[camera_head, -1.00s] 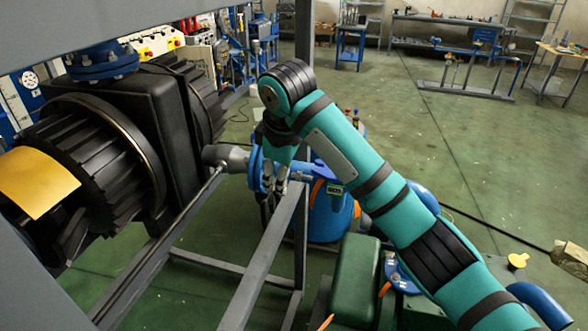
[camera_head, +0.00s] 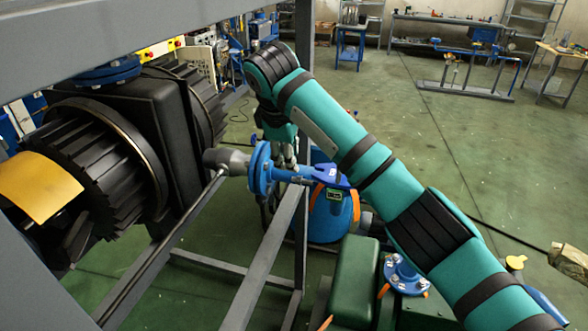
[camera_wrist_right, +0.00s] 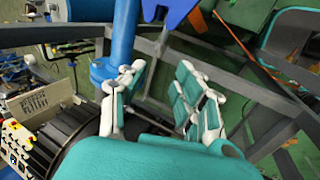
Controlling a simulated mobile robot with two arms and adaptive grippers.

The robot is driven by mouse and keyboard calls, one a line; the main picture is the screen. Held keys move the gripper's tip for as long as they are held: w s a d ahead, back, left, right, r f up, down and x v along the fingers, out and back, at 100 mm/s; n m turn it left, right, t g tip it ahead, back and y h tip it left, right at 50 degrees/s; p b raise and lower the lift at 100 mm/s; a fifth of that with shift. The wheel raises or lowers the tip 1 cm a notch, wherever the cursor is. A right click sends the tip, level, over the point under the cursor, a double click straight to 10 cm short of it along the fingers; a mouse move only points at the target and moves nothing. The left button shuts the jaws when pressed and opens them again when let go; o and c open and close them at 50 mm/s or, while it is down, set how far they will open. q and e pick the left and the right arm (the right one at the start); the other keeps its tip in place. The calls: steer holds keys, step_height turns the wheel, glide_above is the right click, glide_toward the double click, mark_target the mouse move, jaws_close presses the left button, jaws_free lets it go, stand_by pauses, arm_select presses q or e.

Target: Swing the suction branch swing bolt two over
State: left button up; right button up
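The blue suction branch (camera_head: 300,174) runs sideways and ends in a round blue flange (camera_head: 262,168) against a grey pipe end (camera_head: 228,161). My right gripper (camera_head: 288,157) is just above and behind the branch, close to the flange, partly hidden by it. In the right wrist view, its white and teal fingers (camera_wrist_right: 158,95) are spread apart, with nothing seen between them. The blue pipe (camera_wrist_right: 124,38) and its flange lie beside the left finger; I cannot tell if they touch. The individual swing bolts are too small to tell apart. My left gripper is not in view.
A large black ribbed machine (camera_head: 100,150) stands at the left. Grey frame bars (camera_head: 262,262) run below the branch. A blue vessel (camera_head: 330,212) with orange parts stands behind, and a green unit (camera_head: 355,280) is at the front. Open floor lies to the right.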

mark_target(295, 179)
steer(key=p+x, duration=0.2)
steer(key=x, duration=0.6)
steer(key=shift+f, duration=0.15)
jaws_close()
